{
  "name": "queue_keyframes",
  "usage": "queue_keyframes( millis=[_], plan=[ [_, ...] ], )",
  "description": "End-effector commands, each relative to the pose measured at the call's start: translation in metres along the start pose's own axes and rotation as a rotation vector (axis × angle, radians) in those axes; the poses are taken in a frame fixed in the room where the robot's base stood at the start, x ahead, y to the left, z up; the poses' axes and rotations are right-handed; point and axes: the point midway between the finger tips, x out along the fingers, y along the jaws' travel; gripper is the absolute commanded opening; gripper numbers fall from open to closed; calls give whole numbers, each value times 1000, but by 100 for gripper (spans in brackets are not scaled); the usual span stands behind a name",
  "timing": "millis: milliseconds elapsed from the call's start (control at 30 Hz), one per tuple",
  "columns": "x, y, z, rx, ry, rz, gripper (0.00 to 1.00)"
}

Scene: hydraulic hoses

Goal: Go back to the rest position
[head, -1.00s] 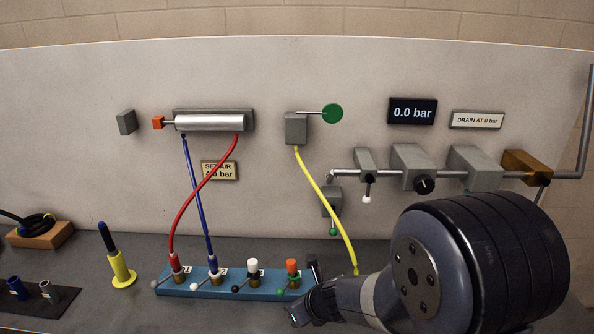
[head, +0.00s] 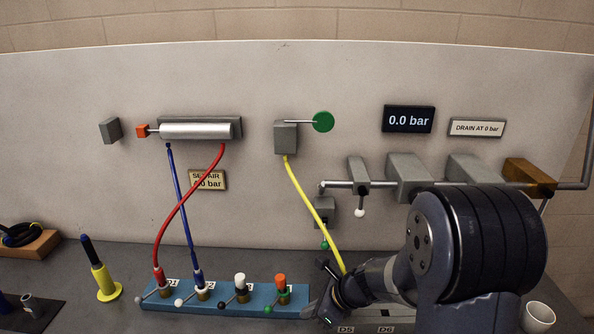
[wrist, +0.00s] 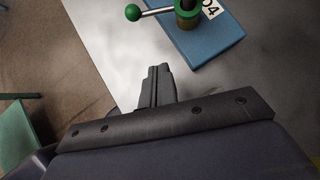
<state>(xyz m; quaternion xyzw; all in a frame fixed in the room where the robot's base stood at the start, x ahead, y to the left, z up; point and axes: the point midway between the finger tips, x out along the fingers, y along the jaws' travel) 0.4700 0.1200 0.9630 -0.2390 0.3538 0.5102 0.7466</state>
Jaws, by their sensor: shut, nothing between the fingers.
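My gripper (head: 322,292) is at the bottom of the head view, just right of the blue manifold block (head: 222,299). In the wrist view my gripper (wrist: 156,82) has its fingers together with nothing between them. The wrist view also shows the end of the blue block (wrist: 205,45), with a green ball lever (wrist: 133,12) and the label 04, beyond the fingertips. Red (head: 187,202) and blue (head: 180,200) hoses run from the cylinder to the block's first two ports. A yellow hose (head: 312,205) hangs from a grey box; its lower end is hidden behind my arm.
A yellow and dark-blue upright tool (head: 102,275) stands left of the block. A white cup (head: 538,316) is at lower right. A pipe with grey blocks (head: 410,175) runs along the panel above my arm. The display (head: 409,119) reads 0.0 bar.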

Motion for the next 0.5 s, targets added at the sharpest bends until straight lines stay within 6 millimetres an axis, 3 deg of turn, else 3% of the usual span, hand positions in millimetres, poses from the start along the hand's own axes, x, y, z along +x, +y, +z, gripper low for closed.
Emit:
queue_keyframes(
  millis=[133, 500],
  plan=[
    [-23, -1, -18, 4, -2, -9, 0],
    [-93, 0, -19, 4, -1, -9, 0]
  ],
)
